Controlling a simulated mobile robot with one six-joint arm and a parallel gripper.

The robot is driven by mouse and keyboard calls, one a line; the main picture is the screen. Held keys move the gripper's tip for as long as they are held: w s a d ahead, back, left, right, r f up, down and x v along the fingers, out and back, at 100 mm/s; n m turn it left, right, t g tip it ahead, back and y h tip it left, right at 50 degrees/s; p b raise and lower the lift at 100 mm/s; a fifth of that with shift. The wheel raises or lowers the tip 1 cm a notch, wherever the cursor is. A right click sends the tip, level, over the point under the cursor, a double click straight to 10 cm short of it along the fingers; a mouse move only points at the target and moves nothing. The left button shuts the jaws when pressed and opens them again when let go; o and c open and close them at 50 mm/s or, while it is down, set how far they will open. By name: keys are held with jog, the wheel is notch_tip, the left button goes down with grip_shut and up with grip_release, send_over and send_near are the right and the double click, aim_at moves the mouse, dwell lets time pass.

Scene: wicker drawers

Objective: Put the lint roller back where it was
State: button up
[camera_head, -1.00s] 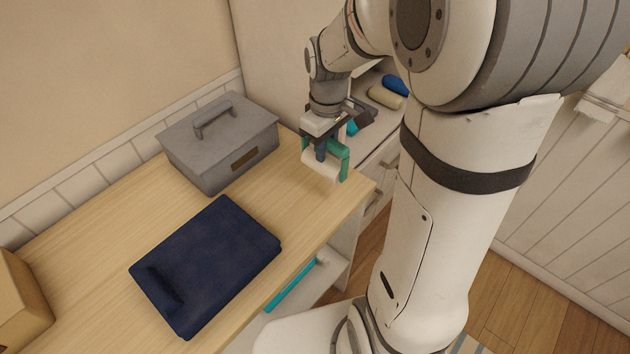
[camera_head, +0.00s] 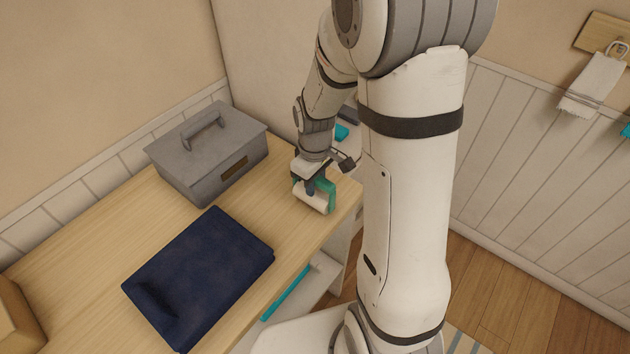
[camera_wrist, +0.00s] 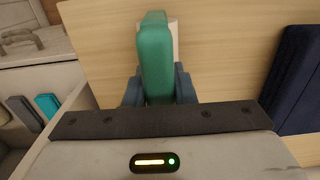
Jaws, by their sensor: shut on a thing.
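The lint roller (camera_head: 313,200) has a teal-green handle and a white roll. My gripper (camera_head: 313,186) is shut on it, at the right end of the wooden counter (camera_head: 290,235). In the wrist view the teal handle (camera_wrist: 154,62) stands between the two dark fingers (camera_wrist: 158,88), with a strip of the pale roll behind it. The roll is low over the counter top; I cannot tell whether it touches.
A grey lidded box (camera_head: 207,155) stands at the back of the counter, left of my gripper. A folded navy cloth (camera_head: 200,277) lies in front of it. A cardboard box (camera_head: 15,320) is at the far left. Bare wood lies between them and my gripper.

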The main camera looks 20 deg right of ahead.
jog(key=shift+f, duration=0.25)
jog(key=o, duration=1)
jog(key=shift+r, duration=0.1)
jog(key=shift+c, duration=0.2)
notch_tip(320, 180, up, 12)
jog(key=shift+r, duration=0.15)
jog(key=shift+s+r, duration=0.3)
jog(key=s+r+m+t, duration=0.3)
jog(key=s+m, duration=0.4)
jog(key=s, duration=0.6)
jog(key=shift+s+r, duration=0.25)
jog(key=shift+r, duration=0.35)
jog(key=shift+d, duration=0.1)
jog(key=shift+c, duration=0.2)
